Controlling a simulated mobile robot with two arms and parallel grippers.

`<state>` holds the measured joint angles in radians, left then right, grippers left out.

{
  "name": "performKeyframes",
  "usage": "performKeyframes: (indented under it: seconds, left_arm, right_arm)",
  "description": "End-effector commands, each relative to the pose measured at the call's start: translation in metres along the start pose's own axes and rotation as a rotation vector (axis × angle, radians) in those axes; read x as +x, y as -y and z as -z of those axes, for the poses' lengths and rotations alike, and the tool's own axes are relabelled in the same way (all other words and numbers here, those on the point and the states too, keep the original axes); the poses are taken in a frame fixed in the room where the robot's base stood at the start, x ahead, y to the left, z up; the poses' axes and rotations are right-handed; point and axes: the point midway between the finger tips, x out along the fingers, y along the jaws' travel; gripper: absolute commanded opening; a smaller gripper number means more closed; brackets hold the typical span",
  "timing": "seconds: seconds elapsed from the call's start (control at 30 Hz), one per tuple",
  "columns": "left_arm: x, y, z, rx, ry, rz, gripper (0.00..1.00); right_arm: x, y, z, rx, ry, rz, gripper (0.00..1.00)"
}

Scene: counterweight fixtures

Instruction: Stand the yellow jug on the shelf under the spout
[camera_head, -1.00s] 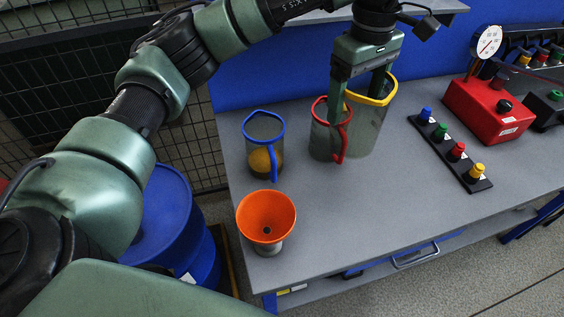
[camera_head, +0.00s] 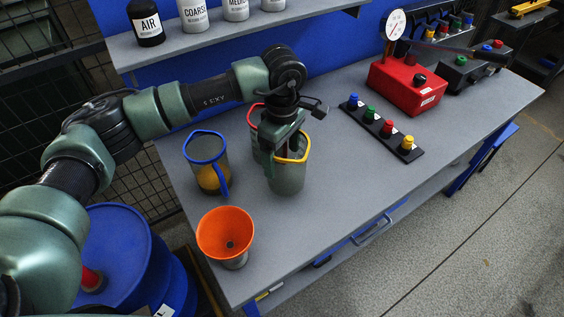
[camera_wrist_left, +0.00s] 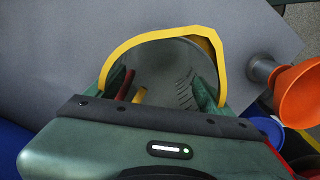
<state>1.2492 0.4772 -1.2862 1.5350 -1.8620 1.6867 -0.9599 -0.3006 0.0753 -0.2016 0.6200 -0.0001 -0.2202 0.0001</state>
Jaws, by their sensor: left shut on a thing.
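The yellow jug (camera_head: 288,178), a grey see-through jug with a yellow rim, is at the middle of the grey workbench, in front of and to the right of the red-rimmed jug (camera_head: 255,117). My left gripper (camera_head: 284,148) comes from above and is shut on the yellow jug near its top. In the left wrist view the yellow rim (camera_wrist_left: 160,36) arcs around the fingers; the exact grip spot is partly hidden. I cannot tell whether the jug's base touches the bench. I cannot make out a spout in these frames. My right gripper is not in view.
A blue-rimmed jug (camera_head: 207,160) with yellow-orange contents and an orange funnel (camera_head: 226,228) stand to the left. A button strip (camera_head: 382,127) and red gauge box (camera_head: 405,85) lie to the right. A wall shelf (camera_head: 215,35) holds labelled bottles. The bench's front right is clear.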

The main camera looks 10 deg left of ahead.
Motion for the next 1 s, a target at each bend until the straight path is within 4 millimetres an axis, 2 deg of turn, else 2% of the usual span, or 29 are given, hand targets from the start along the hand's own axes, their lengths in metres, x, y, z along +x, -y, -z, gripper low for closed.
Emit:
performKeyframes:
  seconds: [0.3,0.67,0.7,0.73,1.0]
  left_arm:
    - [0.039,0.001,0.000,0.001,0.000,0.002,0.38]
    - [0.044,0.000,0.000,0.001,-0.001,0.000,0.38]
    - [0.043,0.000,0.000,0.001,-0.001,0.001,0.90]
    - [0.043,0.000,0.000,0.001,-0.001,0.001,0.99]
    - [0.042,0.001,0.000,0.001,-0.001,0.001,1.00]
  right_arm:
    - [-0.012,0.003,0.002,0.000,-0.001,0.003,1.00]
    - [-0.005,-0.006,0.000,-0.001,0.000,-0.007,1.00]
    - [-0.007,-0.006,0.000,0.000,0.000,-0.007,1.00]
    - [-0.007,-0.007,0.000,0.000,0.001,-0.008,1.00]
    - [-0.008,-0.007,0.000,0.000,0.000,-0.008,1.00]
